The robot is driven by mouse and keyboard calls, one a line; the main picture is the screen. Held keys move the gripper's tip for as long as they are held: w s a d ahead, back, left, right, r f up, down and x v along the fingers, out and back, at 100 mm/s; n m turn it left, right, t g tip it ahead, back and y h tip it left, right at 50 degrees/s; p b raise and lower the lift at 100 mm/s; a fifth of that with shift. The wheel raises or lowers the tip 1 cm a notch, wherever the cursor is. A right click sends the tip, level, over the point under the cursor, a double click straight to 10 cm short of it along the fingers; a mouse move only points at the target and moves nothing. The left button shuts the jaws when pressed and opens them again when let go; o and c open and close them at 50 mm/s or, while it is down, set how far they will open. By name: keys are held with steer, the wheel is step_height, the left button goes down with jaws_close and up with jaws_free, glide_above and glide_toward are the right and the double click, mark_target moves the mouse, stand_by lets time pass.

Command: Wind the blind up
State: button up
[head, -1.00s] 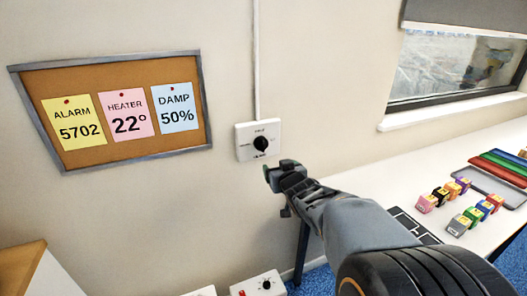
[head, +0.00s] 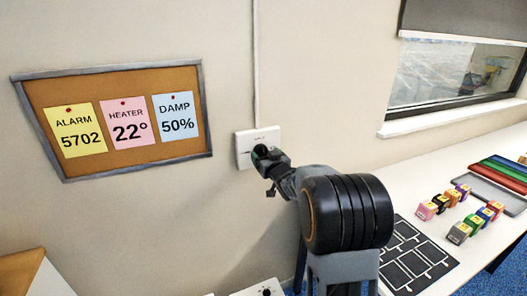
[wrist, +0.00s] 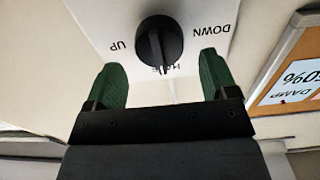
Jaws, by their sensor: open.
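The blind switch is a white wall box (head: 243,150) below a vertical conduit. In the wrist view its black rotary knob (wrist: 159,42) shows, with UP lettered on the left and DOWN on the right. The knob's pointer aims at a third, partly hidden label between them. My gripper (wrist: 163,82) is open, its two green fingers apart and short of the knob, one to each side of it. In the head view my gripper (head: 262,158) covers most of the knob. The grey blind (head: 465,20) hangs over the upper part of the window.
A cork board (head: 50,92) with three notes hangs left of the switch. A white table (head: 400,185) on the right carries several coloured blocks (head: 441,202) and a black marked mat (head: 416,255). Another white control box (head: 262,289) is low down at the bottom edge.

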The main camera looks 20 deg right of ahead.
mark_target(262, 152)
steer(key=shift+w, duration=1.4)
steer(key=shift+c, duration=0.2)
steer(key=c, duration=0.8)
steer(key=shift+c, duration=0.2)
